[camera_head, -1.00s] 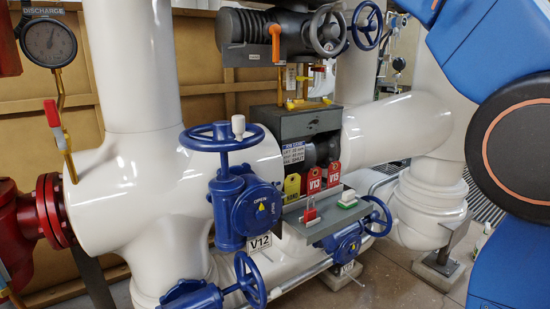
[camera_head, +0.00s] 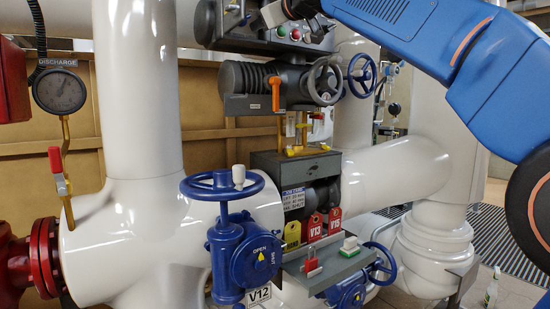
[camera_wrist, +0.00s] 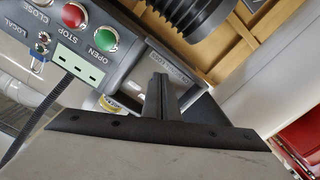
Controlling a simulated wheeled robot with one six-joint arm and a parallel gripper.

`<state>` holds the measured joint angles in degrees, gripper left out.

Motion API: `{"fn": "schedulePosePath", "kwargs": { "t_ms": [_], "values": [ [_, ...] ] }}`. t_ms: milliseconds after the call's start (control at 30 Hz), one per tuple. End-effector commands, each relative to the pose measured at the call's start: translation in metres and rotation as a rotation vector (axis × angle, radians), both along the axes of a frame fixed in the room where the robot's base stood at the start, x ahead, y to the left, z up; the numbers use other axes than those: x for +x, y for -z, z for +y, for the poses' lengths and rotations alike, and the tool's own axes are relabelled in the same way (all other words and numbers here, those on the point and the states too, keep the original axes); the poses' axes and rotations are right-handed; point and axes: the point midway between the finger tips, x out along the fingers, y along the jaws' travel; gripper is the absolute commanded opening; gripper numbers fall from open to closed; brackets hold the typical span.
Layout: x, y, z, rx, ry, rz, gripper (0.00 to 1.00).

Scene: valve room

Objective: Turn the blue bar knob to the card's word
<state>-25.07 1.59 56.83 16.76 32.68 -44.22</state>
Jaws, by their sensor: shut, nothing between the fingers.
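A grey control box (camera_wrist: 95,45) fills the left of the wrist view, with CLOSE, STOP and OPEN lettering beside red and green buttons. A small blue part (camera_wrist: 38,66) sits by the LOCAL label; I cannot tell if it is the blue bar knob. The box also shows at the top of the head view (camera_head: 275,45). A card (camera_head: 293,199) with a blue header and a last line like SHUT hangs on the grey block; the rest is too small to read surely. My gripper (camera_wrist: 163,92) is shut and empty, over the box's edge, apart from the blue part.
Yellow and red tags (camera_head: 314,226) hang under the card. A black-ribbed actuator (camera_head: 250,77) with an orange lever lies below the box. White pipes (camera_head: 140,90) flank it.

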Motion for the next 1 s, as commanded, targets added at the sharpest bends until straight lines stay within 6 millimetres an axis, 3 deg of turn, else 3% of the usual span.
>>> {"fn": "schedulePosePath", "kwargs": {
  "t_ms": [300,767,867,1000],
  "values": [
    [-0.025,0.000,-0.017,-0.001,0.000,-0.001,0.00],
    [-0.030,0.003,-0.021,-0.001,0.002,0.005,0.00],
    [-0.032,0.015,-0.030,-0.004,0.014,0.036,0.00],
    [-0.039,0.058,-0.057,-0.009,0.052,0.130,0.00]
  ]
}}
